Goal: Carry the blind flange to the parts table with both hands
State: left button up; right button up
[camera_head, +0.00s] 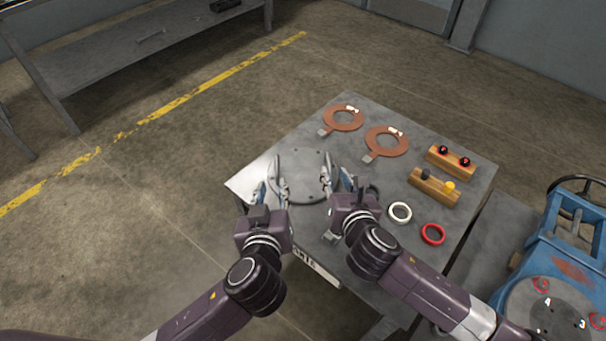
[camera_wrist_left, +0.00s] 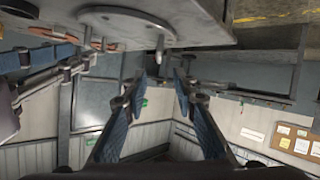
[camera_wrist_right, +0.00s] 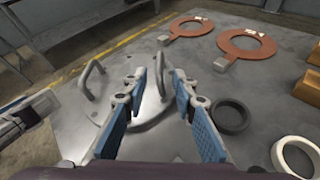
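The blind flange (camera_head: 303,184) is a flat grey disc with bolt holes and bar handles, lying on the grey table (camera_head: 350,283). In the right wrist view the flange (camera_wrist_right: 150,118) shows one handle (camera_wrist_right: 92,80) at left and another (camera_wrist_right: 161,72) at the fingertips. My left gripper (camera_head: 270,186) is open at the flange's left side; in the left wrist view a handle end (camera_wrist_left: 160,46) shows just beyond its fingertips. My right gripper (camera_head: 338,182) is open at the flange's right side, its fingers on either side of the near handle. Contact cannot be told.
Two copper-coloured gaskets (camera_head: 387,153), two wooden blocks with knobs (camera_head: 440,187), a white ring (camera_head: 400,218), a red ring (camera_head: 433,240) and a dark ring (camera_wrist_right: 230,115) share the table. A blue machine (camera_head: 555,245) stands at right. A long bench (camera_head: 110,60) stands upper left across clear floor.

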jog(key=v, duration=0.6)
jog(key=shift+s+r, duration=0.15)
jog(key=shift+s, duration=0.1)
